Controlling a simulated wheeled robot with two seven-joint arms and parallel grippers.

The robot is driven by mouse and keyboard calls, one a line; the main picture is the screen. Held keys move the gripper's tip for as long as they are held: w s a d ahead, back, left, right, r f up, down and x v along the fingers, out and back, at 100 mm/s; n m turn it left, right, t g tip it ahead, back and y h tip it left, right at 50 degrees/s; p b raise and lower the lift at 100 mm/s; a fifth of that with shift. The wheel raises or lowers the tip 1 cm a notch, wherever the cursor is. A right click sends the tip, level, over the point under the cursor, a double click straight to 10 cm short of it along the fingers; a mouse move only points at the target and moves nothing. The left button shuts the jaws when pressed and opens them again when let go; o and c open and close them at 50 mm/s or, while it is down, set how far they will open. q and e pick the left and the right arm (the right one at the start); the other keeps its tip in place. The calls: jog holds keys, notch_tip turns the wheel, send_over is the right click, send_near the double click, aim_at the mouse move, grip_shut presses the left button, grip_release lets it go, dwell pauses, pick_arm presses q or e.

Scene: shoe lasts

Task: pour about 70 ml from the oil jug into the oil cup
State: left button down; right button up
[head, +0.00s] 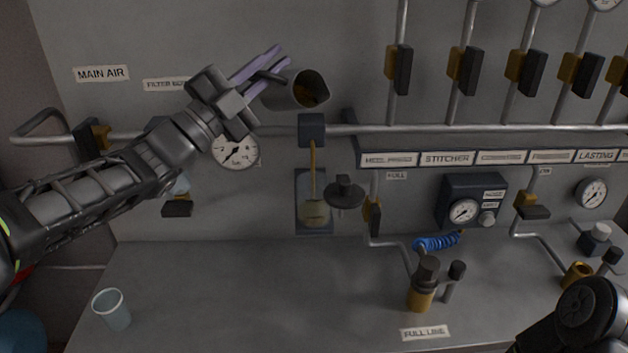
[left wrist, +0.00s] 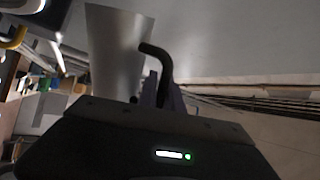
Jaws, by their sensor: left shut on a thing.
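The grey metal oil jug (head: 283,97) is high in front of the wall panel in the head view, tilted with its mouth to the right. Amber oil shows inside the mouth. My left gripper (head: 268,68) is shut on the jug's dark handle. The left wrist view shows the jug (left wrist: 115,55) and its bent handle (left wrist: 160,58) at the fingers. Below the jug, a dark block sits on the pipe, with a narrow amber strip running down to a yellowish cup (head: 315,213); I cannot tell whether the strip is oil or a fixed part. My right gripper is out of view.
A clear tumbler (head: 112,309) stands on the bench at the lower left. A horizontal pipe (head: 440,128), valves and gauges (head: 235,151) crowd the panel. A brass fitting (head: 421,287) stands on the bench. The bench middle is clear. My right arm shows at the lower right.

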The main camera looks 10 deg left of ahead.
pick_arm(q)
jog(key=shift+s+d+f+m+h+b, duration=0.1)
jog(key=shift+s+d+m+h+b, duration=0.1)
jog(key=shift+m+h+b, duration=0.4)
jog(key=shift+w+a+b, duration=0.1)
jog(key=shift+a+b, duration=0.2)
jog(key=shift+w+a+m, duration=0.1)
jog(key=shift+a+m, duration=0.1)
jog(key=shift+m, duration=0.1)
jog(key=shift+w+a+g, duration=0.15)
jog(key=shift+g, duration=0.15)
jog(key=shift+s+d+f+m+g+h+b, duration=0.15)
jog(key=shift+m+h+b, duration=0.1)
jog(key=shift+m+b, duration=0.4)
jog(key=shift+s+d+f+m+g+h+b, duration=0.2)
jog(key=shift+m+b, duration=0.25)
jog(key=shift+b, duration=0.35)
dwell(0.5)
